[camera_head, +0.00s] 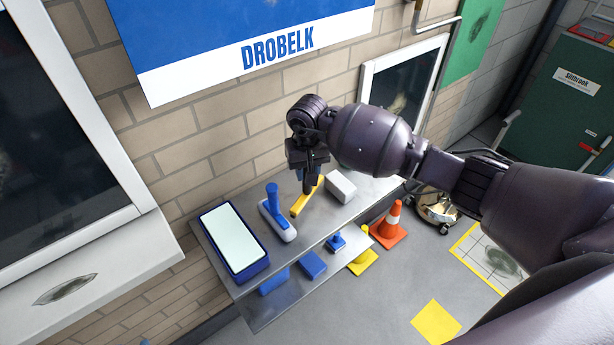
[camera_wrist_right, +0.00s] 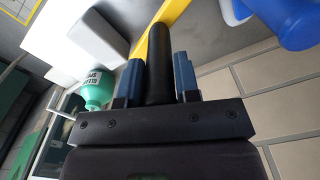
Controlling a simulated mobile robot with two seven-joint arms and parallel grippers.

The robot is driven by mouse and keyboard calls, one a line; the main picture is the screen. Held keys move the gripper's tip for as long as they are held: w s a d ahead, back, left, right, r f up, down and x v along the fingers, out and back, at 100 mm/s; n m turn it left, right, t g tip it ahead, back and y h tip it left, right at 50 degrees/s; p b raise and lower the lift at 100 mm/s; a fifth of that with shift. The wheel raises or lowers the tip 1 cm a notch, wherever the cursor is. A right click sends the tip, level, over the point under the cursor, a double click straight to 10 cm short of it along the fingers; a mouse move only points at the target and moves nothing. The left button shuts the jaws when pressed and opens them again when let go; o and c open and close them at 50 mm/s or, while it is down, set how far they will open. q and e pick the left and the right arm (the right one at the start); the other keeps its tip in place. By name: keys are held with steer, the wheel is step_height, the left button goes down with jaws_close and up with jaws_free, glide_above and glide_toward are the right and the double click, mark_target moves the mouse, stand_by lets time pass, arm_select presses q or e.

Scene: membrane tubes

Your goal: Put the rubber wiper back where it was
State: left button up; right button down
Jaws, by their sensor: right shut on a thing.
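The rubber wiper has a yellow bar (camera_head: 301,204) and a black handle (camera_wrist_right: 157,62). My right gripper (camera_head: 312,183) is shut on the handle. In the right wrist view the handle stands between the two blue fingers of the gripper (camera_wrist_right: 158,78), with part of the yellow bar behind it. In the head view the bar is at the upper shelf, between a blue-handled white tool (camera_head: 277,222) and a white block (camera_head: 341,187). I cannot tell whether the bar touches the shelf. The handle is mostly hidden by the gripper in the head view. My left gripper is not in view.
The grey two-level shelf (camera_head: 325,222) stands against the brick wall. A blue-rimmed tray (camera_head: 233,242) lies at its left end. Blue items (camera_head: 313,265) are on the lower level. An orange cone (camera_head: 389,225) stands on the floor. A green bottle (camera_wrist_right: 98,90) shows in the wrist view.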

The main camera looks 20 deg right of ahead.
mark_target(308, 191)
steer(key=shift+f, duration=1.35)
steer(key=shift+f, duration=0.15)
steer(key=c, duration=0.8)
jaws_free()
steer(key=shift+c, duration=0.2)
